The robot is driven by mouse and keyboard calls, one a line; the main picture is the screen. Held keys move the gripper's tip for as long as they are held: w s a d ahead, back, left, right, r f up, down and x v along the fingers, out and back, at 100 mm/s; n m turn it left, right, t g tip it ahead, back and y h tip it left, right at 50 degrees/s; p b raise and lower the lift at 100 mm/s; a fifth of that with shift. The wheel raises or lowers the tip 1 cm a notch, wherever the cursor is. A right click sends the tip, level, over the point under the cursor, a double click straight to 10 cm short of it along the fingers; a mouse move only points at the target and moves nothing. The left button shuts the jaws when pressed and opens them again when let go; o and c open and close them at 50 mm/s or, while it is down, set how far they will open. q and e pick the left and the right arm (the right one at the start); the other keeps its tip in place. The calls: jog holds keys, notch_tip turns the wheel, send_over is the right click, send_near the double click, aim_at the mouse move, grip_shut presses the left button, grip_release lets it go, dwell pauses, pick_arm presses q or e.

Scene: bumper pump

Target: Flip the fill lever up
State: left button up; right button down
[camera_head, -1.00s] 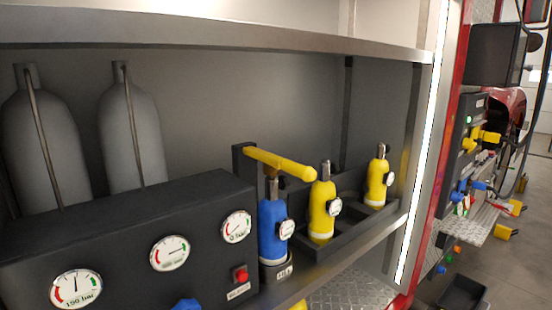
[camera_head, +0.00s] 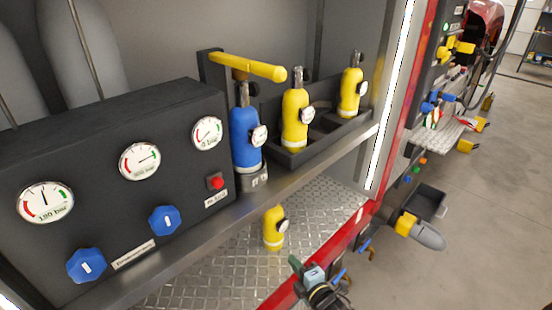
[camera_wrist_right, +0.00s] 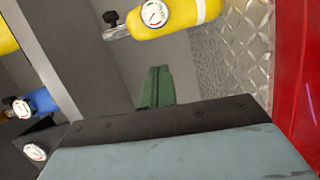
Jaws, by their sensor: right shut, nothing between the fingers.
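The fill lever is a yellow bar (camera_head: 248,67) on a dark bracket. It lies roughly level above the blue bottle (camera_head: 245,138), which stands upright in a holder at the right end of the dark gauge panel (camera_head: 105,165). The blue bottle also shows at the left edge of the wrist view (camera_wrist_right: 40,101). My right gripper (camera_head: 299,268) is at the bottom of the head view, low and well below the lever, apart from it. Its green fingers (camera_wrist_right: 157,88) are together and empty in the wrist view. My left gripper is not in view.
Two yellow bottles (camera_head: 295,118) stand in a dark rack right of the blue one. Another yellow bottle (camera_head: 273,230) stands below the shelf edge (camera_head: 310,165) on tread plate. A red frame edge (camera_head: 365,215) runs near my gripper. Blue knobs (camera_head: 164,220) sit on the panel.

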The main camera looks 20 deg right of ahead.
jog(key=w+r+n+t, duration=0.1)
jog(key=r+n+t, duration=0.1)
jog(key=r, duration=0.4)
jog(key=w+d+r+n+t+y, duration=0.1)
jog(key=w+r+n+t, duration=0.1)
jog(key=r+n, duration=0.2)
jog(key=w+r+n+t+y, duration=0.1)
jog(key=w+r+n, duration=0.1)
jog(key=r, duration=0.6)
jog(key=shift+w+d+r+n+t+b, duration=0.25)
jog(key=shift+n+t+b, duration=0.15)
jog(key=shift+n, duration=0.2)
jog(key=s+r+n+t+y, duration=0.1)
jog(key=s+r+n+y, duration=0.2)
jog(key=r+n+y, duration=0.7)
notch_tip(320, 180, up, 8)
jog(key=n, duration=0.7)
jog(key=shift+s+f+t+y+b, duration=0.2)
jog(key=shift+t+y+b, duration=0.1)
jog(key=shift+t+b, duration=0.1)
jog(key=s+r+p+x, duration=0.1)
jog(key=p+x, duration=0.4)
jog(key=x, duration=0.8)
jog(key=shift+s+d+r, duration=0.2)
jog(key=shift+s+r, duration=0.15)
jog(key=shift+s, duration=0.2)
